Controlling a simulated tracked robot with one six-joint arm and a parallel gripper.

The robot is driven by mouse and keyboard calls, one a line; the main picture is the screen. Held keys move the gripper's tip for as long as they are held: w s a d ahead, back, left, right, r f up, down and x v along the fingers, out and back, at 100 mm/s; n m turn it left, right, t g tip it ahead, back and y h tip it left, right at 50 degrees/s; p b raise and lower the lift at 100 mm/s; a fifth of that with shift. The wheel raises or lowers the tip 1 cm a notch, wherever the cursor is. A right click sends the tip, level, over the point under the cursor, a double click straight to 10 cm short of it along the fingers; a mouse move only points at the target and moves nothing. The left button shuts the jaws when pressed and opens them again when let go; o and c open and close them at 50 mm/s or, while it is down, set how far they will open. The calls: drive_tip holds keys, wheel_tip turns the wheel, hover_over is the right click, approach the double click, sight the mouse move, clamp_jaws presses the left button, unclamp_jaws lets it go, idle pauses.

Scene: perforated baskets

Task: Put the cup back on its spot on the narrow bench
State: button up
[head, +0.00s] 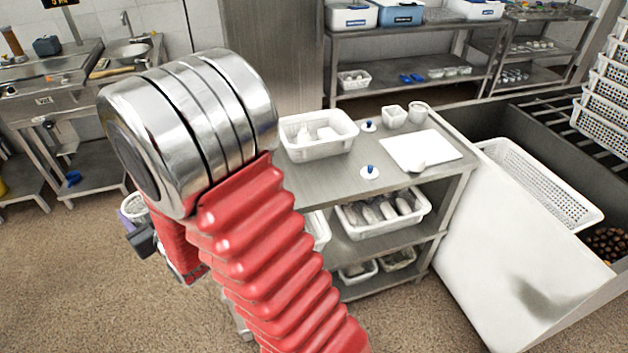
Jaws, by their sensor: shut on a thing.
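My gripper (142,238) shows only in part at the left, below the silver joint of my arm, which hides much of it. It is shut on a small pale cup (130,210), of which a whitish rim and a lavender side show; the fingers' hold on it is mostly hidden. Gripper and cup are above the brown floor, left of and apart from the narrow steel bench (335,178). On the bench top are a white basin (318,149), a white board (421,151), two blue-knobbed white lids (370,172) and two small pale containers (394,116).
The bench's lower shelves hold white baskets (383,230). A sink counter (130,55) stands at the back left, a shelf rack (400,85) at the back. A large bin with a white panel (515,245) stands close on the bench's right. The bench's front left top has bare room.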

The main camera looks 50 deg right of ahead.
drive_tip(key=shift+a, duration=0.35)
drive_tip(key=s+d+m+h, duration=0.3)
drive_tip(key=d+h, duration=0.1)
drive_tip(key=d, duration=2.2)
drive_tip(key=s+d+m+g+h, duration=0.1)
drive_tip(key=s+d+h, duration=0.1)
drive_tip(key=s+d, duration=0.6)
drive_tip(key=s+d+f+m+g+h, duration=0.1)
drive_tip(key=s+d, duration=0.6)
drive_tip(key=d, duration=0.8)
drive_tip(key=shift+s+d+m+g+h, duration=0.2)
drive_tip(key=shift+s+m+g+h, duration=0.1)
drive_tip(key=shift+s+m+h, duration=0.15)
drive_tip(key=shift+f, duration=0.1)
drive_tip(key=shift+w+f, duration=0.1)
drive_tip(key=shift+f, duration=2.7)
